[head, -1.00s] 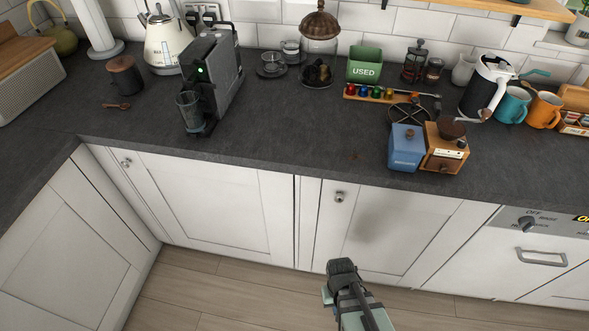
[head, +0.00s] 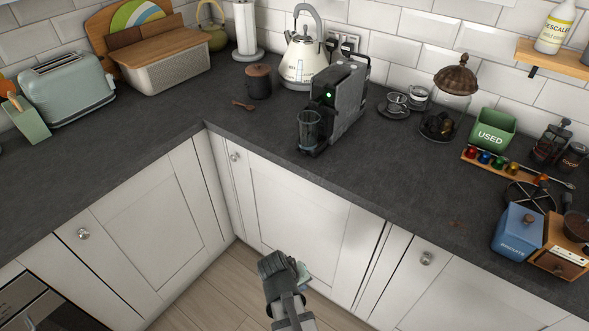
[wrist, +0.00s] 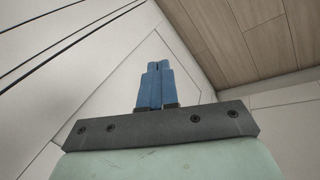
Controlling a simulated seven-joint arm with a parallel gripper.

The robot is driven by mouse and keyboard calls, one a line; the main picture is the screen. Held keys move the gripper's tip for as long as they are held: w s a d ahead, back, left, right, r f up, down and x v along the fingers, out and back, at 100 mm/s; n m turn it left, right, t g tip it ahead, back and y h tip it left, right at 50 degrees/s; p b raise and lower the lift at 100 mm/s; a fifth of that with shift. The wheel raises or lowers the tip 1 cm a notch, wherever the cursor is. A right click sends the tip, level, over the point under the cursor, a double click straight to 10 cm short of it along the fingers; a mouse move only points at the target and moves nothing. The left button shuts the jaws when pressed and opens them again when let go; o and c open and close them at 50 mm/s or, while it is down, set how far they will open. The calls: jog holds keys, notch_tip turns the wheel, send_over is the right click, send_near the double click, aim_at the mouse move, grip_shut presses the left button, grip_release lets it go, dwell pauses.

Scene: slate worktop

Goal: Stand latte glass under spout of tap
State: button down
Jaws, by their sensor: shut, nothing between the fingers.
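A tall clear glass (head: 310,128), which looks like the latte glass, stands at the front of the dark coffee machine (head: 342,100), under its head. Whether it touches the machine's tray is too small to tell. No tap or tap spout is in view. In the wrist view my gripper (wrist: 154,68) has its blue fingers together and empty, with cabinet fronts and wooden floor beyond. In the head view my arm is low, in front of the cabinets and below the worktop edge, well apart from the glass; the fingertips are hidden there.
A toaster (head: 68,85) stands far left.

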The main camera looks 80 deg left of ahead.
aim_at(301, 134)
jog(key=s+a+r+n+t+y, duration=0.25)
jog(key=s+a+r, duration=0.25)
jog(key=r, duration=0.3)
jog(key=s+a+r+n+t+y, duration=0.1)
jog(key=s+a+r+n+y, duration=0.25)
jog(key=s+a+r, duration=0.35)
jog(key=w+a+r+n+t+y, duration=0.2)
jog(key=r+n+t, duration=0.1)
jog(key=r+n, duration=0.4)
jog(key=w+a+r+n+t+y, duration=0.2)
jog(key=r+n, duration=0.4)
jog(key=r, duration=0.3)
jog(key=w+a+n, duration=0.1)
jog(key=w+a, duration=0.2)
jog(key=w+a+n, duration=0.2)
jog(key=w+a, duration=0.1)
jog(key=w, duration=0.1)
jog(key=w+a+n, duration=0.1)
jog(key=w+a, duration=0.2)
jog(key=shift+w+a+r+t, duration=0.25)
jog(key=shift+a+r+t, duration=0.1)
jog(key=shift+a+r, duration=0.05)
jog(key=x, duration=0.2)
jog(key=shift+w+a, duration=0.2)
jog(key=shift+a, duration=0.1)
